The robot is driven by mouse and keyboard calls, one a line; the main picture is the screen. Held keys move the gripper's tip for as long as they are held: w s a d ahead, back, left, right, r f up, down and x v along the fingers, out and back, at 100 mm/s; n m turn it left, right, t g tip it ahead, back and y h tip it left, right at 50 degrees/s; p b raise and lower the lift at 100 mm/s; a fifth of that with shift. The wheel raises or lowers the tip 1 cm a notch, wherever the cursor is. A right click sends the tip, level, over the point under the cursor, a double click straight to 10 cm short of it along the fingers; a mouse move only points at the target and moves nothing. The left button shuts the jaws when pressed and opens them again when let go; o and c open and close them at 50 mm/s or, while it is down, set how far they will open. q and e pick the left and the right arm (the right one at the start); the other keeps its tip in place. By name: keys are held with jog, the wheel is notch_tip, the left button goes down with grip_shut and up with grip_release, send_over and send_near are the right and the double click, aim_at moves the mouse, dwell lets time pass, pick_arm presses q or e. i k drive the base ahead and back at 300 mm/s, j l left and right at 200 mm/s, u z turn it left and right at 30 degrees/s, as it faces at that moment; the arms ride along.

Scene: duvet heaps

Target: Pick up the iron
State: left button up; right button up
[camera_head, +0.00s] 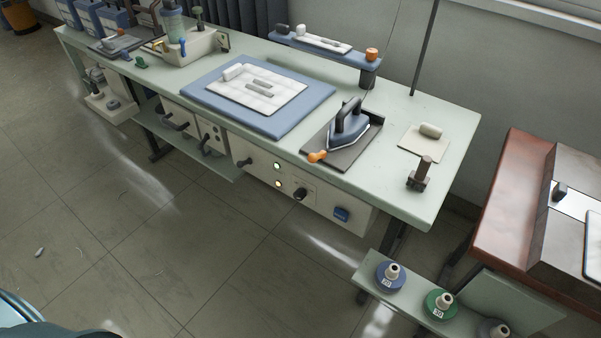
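The iron (349,126) stands on a dark rest plate (352,153) on the right half of the long pale green workbench (405,97). It has a dark handle on top, a blue-grey body and a pale rim at its base. Nothing is touching its handle. Neither of my grippers shows in the head view.
A blue pad (317,91) with a folded white cloth (258,91) lies left of the iron. An orange-knobbed piece (317,157) sits at the plate's front left corner. A brown table (505,203) stands at right, and a low shelf with spools (390,276) at front right. The floor is open.

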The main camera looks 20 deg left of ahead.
aim_at(348, 126)
jog(key=l+u, duration=0.35)
jog(key=l, duration=1.65)
jog(key=i+l, duration=0.05)
